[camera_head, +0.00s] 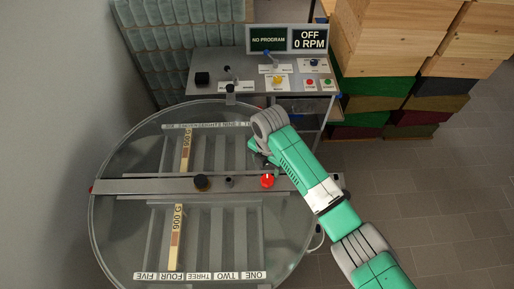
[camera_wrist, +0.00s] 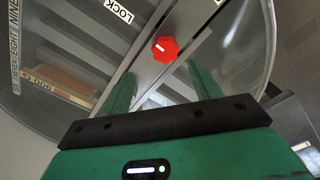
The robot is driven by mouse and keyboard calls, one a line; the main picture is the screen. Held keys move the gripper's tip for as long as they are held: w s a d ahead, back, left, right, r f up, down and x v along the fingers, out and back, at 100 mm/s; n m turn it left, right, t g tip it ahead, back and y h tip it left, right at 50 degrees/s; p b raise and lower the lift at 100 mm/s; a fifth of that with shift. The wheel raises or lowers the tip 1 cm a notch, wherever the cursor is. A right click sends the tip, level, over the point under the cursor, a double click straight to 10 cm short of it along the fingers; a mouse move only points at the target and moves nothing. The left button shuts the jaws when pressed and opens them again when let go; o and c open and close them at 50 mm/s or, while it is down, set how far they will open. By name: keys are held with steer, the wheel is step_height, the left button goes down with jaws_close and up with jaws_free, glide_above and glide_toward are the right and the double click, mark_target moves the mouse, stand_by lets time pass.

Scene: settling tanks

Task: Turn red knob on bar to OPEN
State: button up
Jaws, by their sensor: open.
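The red knob (camera_head: 267,181) sits on the grey metal bar (camera_head: 130,187) that crosses the round tank. In the wrist view the red knob (camera_wrist: 167,48) is faceted, with a short white mark on its top, and the bar (camera_wrist: 150,74) runs beneath it. A "LOCK" label (camera_wrist: 117,11) shows to the left of the knob. An OPEN label cannot be made out. My gripper (camera_wrist: 163,80) is open and empty. The knob appears beyond the gap between its two green fingers, apart from them. In the head view my gripper (camera_head: 264,160) is just behind the knob, partly hidden by my wrist.
Yellow "900 G" bars (camera_head: 174,238) lie in the tank. A control panel (camera_head: 262,80) reading "OFF 0 RPM" stands behind; stacked boxes (camera_head: 385,60) stand at back right.

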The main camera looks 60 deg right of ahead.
mark_target(267, 179)
steer(key=shift+s+d+f, duration=0.15)
steer(key=shift+s+f, duration=0.1)
steer(key=shift+s+a+f, duration=0.1)
steer(key=shift+a+f, duration=0.05)
steer(key=shift+a, duration=0.05)
steer(key=f, duration=0.7)
steer(key=shift+a+f, duration=0.2)
steer(key=shift+f, duration=0.05)
steer(key=c, duration=1)
